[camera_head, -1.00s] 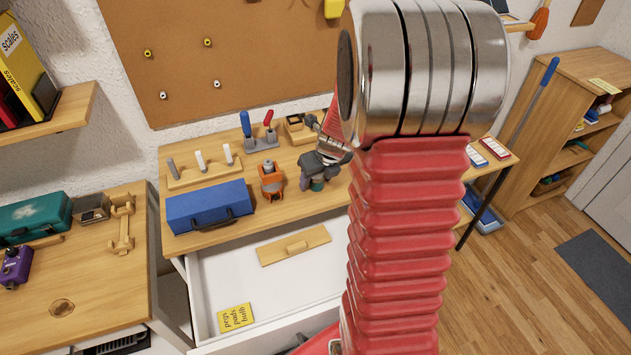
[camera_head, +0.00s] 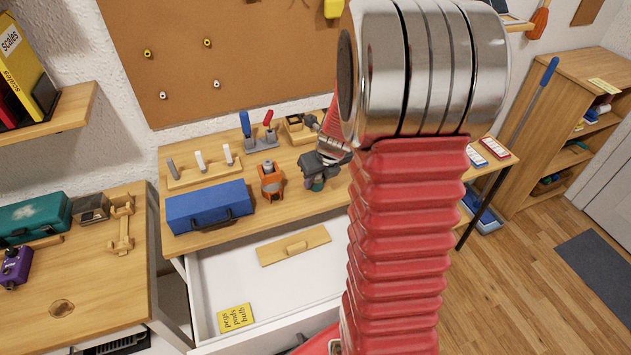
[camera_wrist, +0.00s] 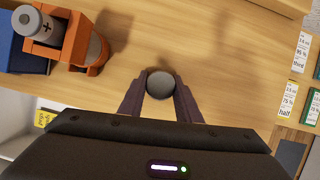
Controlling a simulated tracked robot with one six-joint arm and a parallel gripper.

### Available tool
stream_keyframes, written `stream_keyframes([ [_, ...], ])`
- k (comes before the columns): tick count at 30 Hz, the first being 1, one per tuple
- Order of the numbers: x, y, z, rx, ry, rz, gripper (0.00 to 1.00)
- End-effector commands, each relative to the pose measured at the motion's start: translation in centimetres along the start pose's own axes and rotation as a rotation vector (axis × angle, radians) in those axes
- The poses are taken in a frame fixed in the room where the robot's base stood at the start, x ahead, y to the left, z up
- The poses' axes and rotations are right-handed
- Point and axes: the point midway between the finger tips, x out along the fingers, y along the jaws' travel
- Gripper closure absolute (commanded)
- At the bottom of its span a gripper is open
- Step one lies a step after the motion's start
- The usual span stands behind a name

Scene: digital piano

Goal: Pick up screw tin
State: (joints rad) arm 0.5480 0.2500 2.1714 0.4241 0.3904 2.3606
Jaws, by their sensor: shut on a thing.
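The screw tin (camera_wrist: 160,85) is a small round tin with a grey top, seen from above in the wrist view. My gripper (camera_wrist: 160,92) is shut on it, one dark finger on each side. In the head view, my gripper (camera_head: 322,172) is over the wooden workbench, and the greenish side of the tin (camera_head: 317,185) shows just below it. I cannot tell whether the tin touches the bench top.
An orange holder (camera_head: 271,182) with a grey cylinder and a blue toolbox (camera_head: 209,207) stand left of my gripper. A screwdriver stand (camera_head: 261,141) is behind. The white drawer (camera_head: 285,285) is open in front. Labelled cards (camera_wrist: 288,98) lie right in the wrist view.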

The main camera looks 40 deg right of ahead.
Motion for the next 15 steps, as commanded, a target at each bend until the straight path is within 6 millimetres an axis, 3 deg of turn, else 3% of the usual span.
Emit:
stream_keyframes([
  [8, -0.4, 0.0, 0.2, -0.001, -0.002, -0.001, 0.93],
  [15, -3.0, 0.0, 1.4, -0.002, -0.005, -0.001, 0.93],
])
